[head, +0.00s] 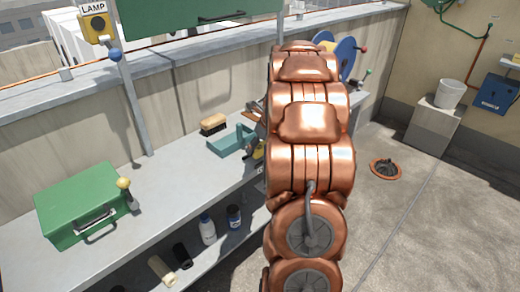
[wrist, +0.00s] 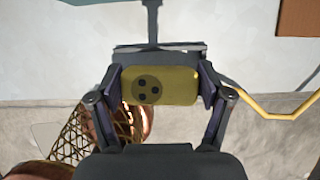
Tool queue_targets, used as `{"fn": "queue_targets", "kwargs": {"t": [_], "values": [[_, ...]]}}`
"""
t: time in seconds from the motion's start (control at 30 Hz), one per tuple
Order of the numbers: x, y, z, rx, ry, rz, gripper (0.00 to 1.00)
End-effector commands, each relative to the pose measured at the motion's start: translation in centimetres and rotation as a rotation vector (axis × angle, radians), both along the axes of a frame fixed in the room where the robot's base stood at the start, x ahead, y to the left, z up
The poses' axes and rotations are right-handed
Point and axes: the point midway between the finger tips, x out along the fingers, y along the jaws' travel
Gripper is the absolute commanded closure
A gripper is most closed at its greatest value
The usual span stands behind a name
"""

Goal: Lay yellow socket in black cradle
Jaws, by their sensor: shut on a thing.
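The grey bench (head: 165,185) carries a green case (head: 82,205), a teal tray (head: 228,142) and a brush (head: 213,123). Bottles (head: 208,230) stand on the lower shelf. A yellow cord (wrist: 275,114) runs right of my gripper. Bare bench lies between case and tray.

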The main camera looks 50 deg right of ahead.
Motion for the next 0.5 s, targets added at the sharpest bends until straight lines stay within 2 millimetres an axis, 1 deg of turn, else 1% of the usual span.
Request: {"fn": "queue_targets", "kwargs": {"t": [0.03, 0.13, 0.5], "values": [[0.0, 0.1, -0.7, 0.005, 0.002, 0.001, 0.73], [0.0, 0.1, -1.6, 0.003, 0.0, 0.001, 0.73], [0.0, 0.0, -2.0, 0.001, 0.0, 0.001, 0.73]]}}
